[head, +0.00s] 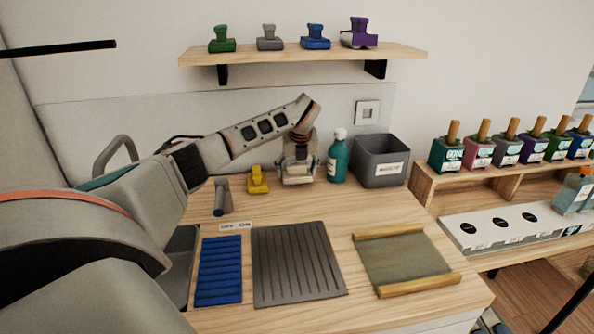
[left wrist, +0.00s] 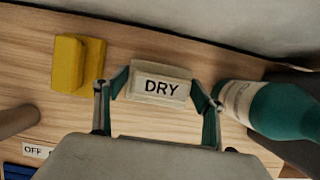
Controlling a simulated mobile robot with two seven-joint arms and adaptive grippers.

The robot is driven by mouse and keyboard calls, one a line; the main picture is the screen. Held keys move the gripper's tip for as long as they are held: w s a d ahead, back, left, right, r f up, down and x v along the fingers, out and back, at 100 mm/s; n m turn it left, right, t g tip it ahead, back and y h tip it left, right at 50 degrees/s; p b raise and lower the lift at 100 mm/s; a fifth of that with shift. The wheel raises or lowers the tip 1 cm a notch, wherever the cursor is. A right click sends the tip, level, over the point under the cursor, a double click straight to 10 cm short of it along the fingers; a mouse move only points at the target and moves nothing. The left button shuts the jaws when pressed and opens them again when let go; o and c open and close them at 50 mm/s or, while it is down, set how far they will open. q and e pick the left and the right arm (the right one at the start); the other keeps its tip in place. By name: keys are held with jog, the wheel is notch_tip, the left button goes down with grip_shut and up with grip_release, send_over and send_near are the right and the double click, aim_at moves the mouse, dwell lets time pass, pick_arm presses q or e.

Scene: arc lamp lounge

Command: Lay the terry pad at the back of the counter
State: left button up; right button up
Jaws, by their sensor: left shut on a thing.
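The cream pad marked DRY (left wrist: 158,86), which looks like the terry pad, is between the fingers of my left gripper (left wrist: 158,100). In the head view the pad (head: 297,178) is at the back of the wooden counter (head: 385,211), between a yellow block with a handle (head: 257,180) and a green bottle (head: 338,160). My left gripper is above it, pointing down and shut on it. I cannot tell whether the pad's underside touches the counter. My right gripper is not in view.
A grey bin (head: 380,162) stands right of the bottle. A blue ribbed mat (head: 220,270), dark ribbed mat (head: 297,264) and green tray (head: 405,261) lie nearer. A shelf (head: 290,54) hangs above the arm.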

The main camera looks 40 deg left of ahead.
pick_arm(q)
jog(key=shift+f, duration=0.2)
jog(key=shift+f, duration=0.6)
dwell(0.4)
jog(key=o, duration=1.3)
jog(key=v, duration=1.2)
